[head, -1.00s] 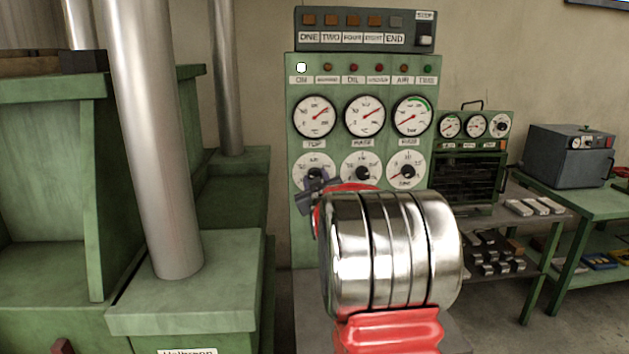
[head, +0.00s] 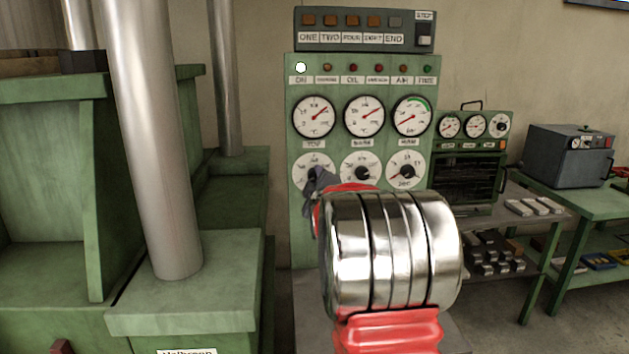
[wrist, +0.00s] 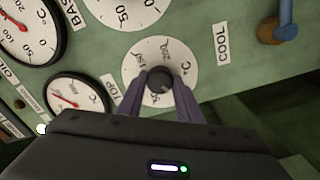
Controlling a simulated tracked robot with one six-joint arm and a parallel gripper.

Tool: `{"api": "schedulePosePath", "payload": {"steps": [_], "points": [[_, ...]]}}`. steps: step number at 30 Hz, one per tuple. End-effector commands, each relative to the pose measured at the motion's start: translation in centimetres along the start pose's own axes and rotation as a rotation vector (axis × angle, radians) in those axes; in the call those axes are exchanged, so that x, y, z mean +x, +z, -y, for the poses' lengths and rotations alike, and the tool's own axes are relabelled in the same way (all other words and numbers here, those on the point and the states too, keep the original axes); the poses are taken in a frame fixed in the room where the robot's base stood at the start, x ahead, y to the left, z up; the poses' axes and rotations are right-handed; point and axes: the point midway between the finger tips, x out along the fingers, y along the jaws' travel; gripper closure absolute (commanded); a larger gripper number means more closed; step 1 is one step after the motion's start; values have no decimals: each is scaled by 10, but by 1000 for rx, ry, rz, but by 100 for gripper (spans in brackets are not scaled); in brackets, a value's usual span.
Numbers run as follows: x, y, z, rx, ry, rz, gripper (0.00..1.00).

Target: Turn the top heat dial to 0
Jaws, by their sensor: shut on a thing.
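The top heat dial (head: 309,161) is the left one of three white dials on the green control panel, under the TOP label. In the wrist view its white face (wrist: 182,61) shows printed numbers around a dark round knob (wrist: 160,78). My gripper (head: 316,182) is at this dial in the head view and covers its lower right part. In the wrist view my gripper (wrist: 160,88) is shut on the knob, one finger on each side. I cannot read the knob's pointer, and the 0 mark is not clearly visible.
Two more heat dials, middle (head: 362,158) and right (head: 405,156), sit close to the right. Round gauges (head: 314,117) are above. In the wrist view a peg with a blue handle (wrist: 285,32) juts from the panel near the COOL label. Green machinery (head: 185,295) stands left.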

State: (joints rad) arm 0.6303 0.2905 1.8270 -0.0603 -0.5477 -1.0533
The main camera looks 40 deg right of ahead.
Motion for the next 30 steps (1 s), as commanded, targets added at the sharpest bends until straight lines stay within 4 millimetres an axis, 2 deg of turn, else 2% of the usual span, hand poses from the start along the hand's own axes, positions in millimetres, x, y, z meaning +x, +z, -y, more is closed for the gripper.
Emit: {"api": "schedulePosePath", "payload": {"steps": [12, 13, 18, 21, 30], "points": [[0, -4, 4, -14, -6, -6, 90], [0, -4, 4, -14, -6, -7, 66], [0, -3, 3, -13, -5, -5, 54], [0, -2, 2, -12, -3, -4, 49], [-2, -1, 1, -10, -2, -2, 49]]}}
